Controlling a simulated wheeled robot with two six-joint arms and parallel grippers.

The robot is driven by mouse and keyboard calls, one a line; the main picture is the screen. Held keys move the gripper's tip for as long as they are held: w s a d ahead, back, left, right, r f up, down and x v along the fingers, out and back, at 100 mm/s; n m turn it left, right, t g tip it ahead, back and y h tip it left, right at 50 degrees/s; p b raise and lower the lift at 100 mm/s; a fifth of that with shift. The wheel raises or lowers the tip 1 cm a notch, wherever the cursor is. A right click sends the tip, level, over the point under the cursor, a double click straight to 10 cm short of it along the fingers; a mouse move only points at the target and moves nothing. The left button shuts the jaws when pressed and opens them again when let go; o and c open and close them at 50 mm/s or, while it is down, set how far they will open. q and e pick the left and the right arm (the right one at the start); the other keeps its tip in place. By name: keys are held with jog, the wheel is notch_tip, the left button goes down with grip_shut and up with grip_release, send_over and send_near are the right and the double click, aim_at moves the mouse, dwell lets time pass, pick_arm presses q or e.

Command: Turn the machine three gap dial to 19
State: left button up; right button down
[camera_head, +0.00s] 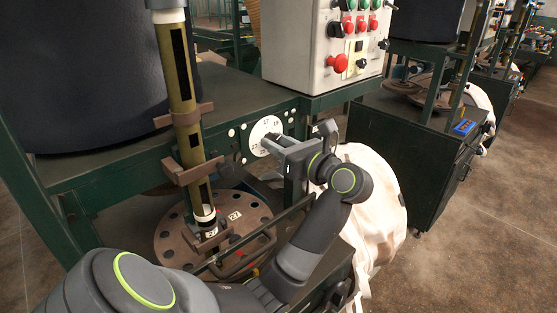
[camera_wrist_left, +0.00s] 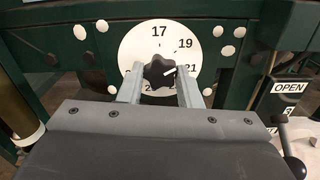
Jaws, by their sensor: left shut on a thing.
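The gap dial (camera_head: 265,133) is a white round plate with black numbers on the green frame. In the left wrist view the dial plate (camera_wrist_left: 133,48) shows 17 at the top, 19 at the upper right and 21 at the right. Its dark lobed knob (camera_wrist_left: 159,72) has a white pointer mark that points right and slightly up, close to 21. My left gripper (camera_wrist_left: 160,86) is shut on the knob, one finger on each side. In the head view my left gripper (camera_head: 280,146) is at the dial, and its fingers hide part of it. My right gripper is out of view.
A grey control box (camera_head: 300,50) with a red mushroom button (camera_head: 338,63) stands above right of the dial. A brass tube (camera_head: 178,80) stands at the left over a brown perforated disc (camera_head: 175,240). A white bag (camera_head: 385,200) hangs at the right. An OPEN label (camera_wrist_left: 288,87) is near a lever.

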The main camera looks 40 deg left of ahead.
pick_arm(q)
jog(key=shift+n+b, duration=1)
jog(key=shift+b, duration=0.15)
jog(key=o, duration=1)
jog(key=shift+d, duration=0.1)
